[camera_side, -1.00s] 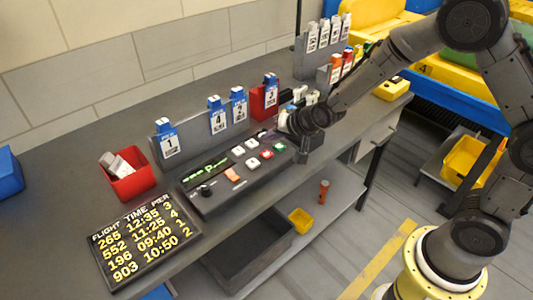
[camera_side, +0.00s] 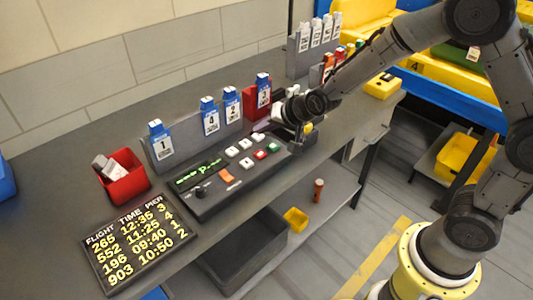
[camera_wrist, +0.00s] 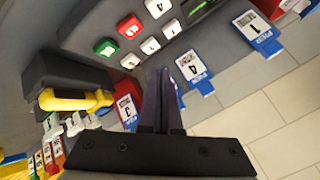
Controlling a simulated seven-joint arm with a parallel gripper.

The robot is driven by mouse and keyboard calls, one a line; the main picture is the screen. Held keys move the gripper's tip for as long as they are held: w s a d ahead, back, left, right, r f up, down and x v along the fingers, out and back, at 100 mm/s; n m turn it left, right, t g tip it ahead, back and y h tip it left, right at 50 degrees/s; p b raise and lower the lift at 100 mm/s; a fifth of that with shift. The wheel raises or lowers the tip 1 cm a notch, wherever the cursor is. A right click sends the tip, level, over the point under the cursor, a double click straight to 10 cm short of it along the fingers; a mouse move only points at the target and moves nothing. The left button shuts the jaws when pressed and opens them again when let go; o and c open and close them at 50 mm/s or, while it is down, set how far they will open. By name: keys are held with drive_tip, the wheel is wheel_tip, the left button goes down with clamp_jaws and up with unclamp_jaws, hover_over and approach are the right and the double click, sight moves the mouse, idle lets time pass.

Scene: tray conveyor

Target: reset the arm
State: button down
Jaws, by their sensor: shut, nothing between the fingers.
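My gripper (camera_side: 299,136) is at the right end of the dark control panel (camera_side: 205,207) on the grey bench in the side view. In the wrist view my gripper's fingers (camera_wrist: 159,72) are together with nothing between them. Behind the fingertips in that view are the panel's white, red and green buttons (camera_wrist: 106,47). The fingertips appear apart from the panel, but the exact gap is hard to tell.
Blue-topped numbered tags (camera_side: 160,141) stand in a rack behind the panel. A red bin (camera_side: 124,178) and a flight board (camera_side: 137,243) are at left. A yellow-handled object (camera_wrist: 75,100) is near the gripper.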

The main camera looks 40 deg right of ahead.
wheel_tip(320, 180, up, 13)
drive_tip(key=s+d+t, duration=0.2)
drive_tip(key=s+d+r+n, duration=0.1)
drive_tip(key=s+d+r, duration=0.1)
drive_tip(key=s+r, duration=0.5)
drive_tip(key=s+f+n+g, duration=0.2)
drive_tip(key=s+f+n, duration=0.1)
drive_tip(key=s, duration=0.8)
drive_tip(key=s+d+f+n+g, duration=0.1)
drive_tip(key=s+f+n+g, duration=0.2)
drive_tip(key=s, duration=0.9)
drive_tip(key=shift+s+d+f+n+g+h, duration=0.25)
drive_tip(key=shift+f+n+h, duration=0.2)
drive_tip(key=shift+f, duration=0.3)
